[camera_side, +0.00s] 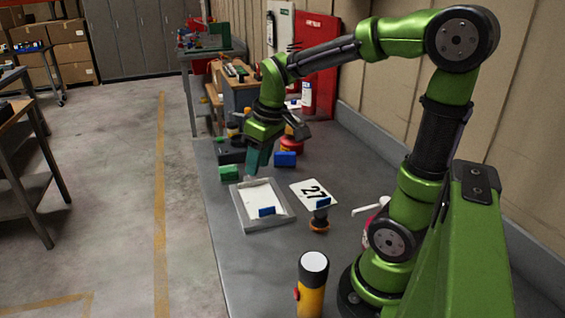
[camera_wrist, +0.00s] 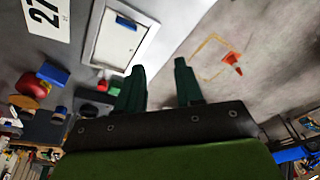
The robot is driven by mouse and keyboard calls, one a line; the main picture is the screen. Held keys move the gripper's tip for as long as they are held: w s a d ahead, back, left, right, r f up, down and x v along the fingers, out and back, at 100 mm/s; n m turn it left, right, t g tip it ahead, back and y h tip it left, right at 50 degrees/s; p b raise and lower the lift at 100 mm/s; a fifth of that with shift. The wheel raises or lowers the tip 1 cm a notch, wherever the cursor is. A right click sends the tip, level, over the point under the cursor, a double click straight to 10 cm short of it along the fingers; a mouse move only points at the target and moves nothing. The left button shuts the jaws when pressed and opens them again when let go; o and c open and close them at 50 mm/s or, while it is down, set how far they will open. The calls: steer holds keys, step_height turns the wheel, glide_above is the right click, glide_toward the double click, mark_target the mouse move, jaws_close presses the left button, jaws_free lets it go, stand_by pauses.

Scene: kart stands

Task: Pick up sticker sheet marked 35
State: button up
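No sheet marked 35 can be read in either view. A white sheet marked 27 (camera_side: 308,190) lies flat on the grey bench, right of a shallow tray (camera_side: 240,214); part of it shows at the upper left of the wrist view (camera_wrist: 42,20). The tray (camera_wrist: 90,42) holds a white sheet (camera_side: 260,196) with no number legible, and a small blue item (camera_side: 267,211) at its near edge. My gripper (camera_side: 258,162) is above the bench, near the tray's far edge. In the wrist view its fingers (camera_wrist: 160,84) are apart with nothing between them.
A green block (camera_side: 229,173) and a blue block (camera_side: 285,159) stand beyond the tray. A yellow flashlight (camera_side: 312,285) stands upright in front. The bench's left edge drops to open floor.

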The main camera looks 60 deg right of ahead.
steer(key=w+d+f+n+g, duration=0.2)
steer(key=w+d+n, duration=0.1)
steer(key=d+n, duration=0.35)
steer(key=n, duration=0.3)
glide_above(267, 208)
steer(key=shift+g, duration=0.3)
steer(key=f, duration=1)
steer(key=shift+w+d+f, duration=0.1)
steer(key=shift+w+f, duration=0.05)
steer(key=shift+w, duration=0.25)
steer(key=shift+s+f, duration=0.2)
steer(key=shift+f, duration=1.2)
steer(key=shift+s+f, duration=0.15)
steer(key=shift+f, duration=1.2)
jaws_close()
